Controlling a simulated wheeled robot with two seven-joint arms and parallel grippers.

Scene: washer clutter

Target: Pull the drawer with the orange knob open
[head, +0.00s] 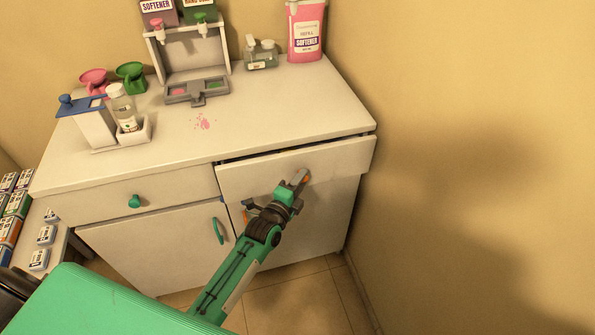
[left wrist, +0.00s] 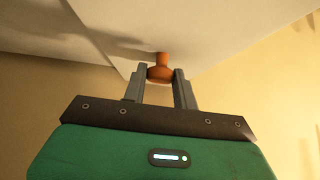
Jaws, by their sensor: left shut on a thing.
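The right-hand drawer (head: 262,176) of the white cabinet has an orange knob (head: 307,178) on its front. This drawer stands slightly out, with a dark gap along its top under the countertop. My left gripper (head: 300,178) reaches up to the knob and is shut on it. In the left wrist view the orange knob (left wrist: 160,73) sits between the two grey fingers, with its stem running to the drawer front. The inside of the drawer is hidden. My right gripper is not in view.
A left drawer with a teal knob (head: 134,201) is closed beside it. Below are doors, one with a teal handle (head: 218,231). Bottles, dispensers and a pink softener pack (head: 305,30) stand on the countertop (head: 280,108). A wall (head: 470,150) is close at the right.

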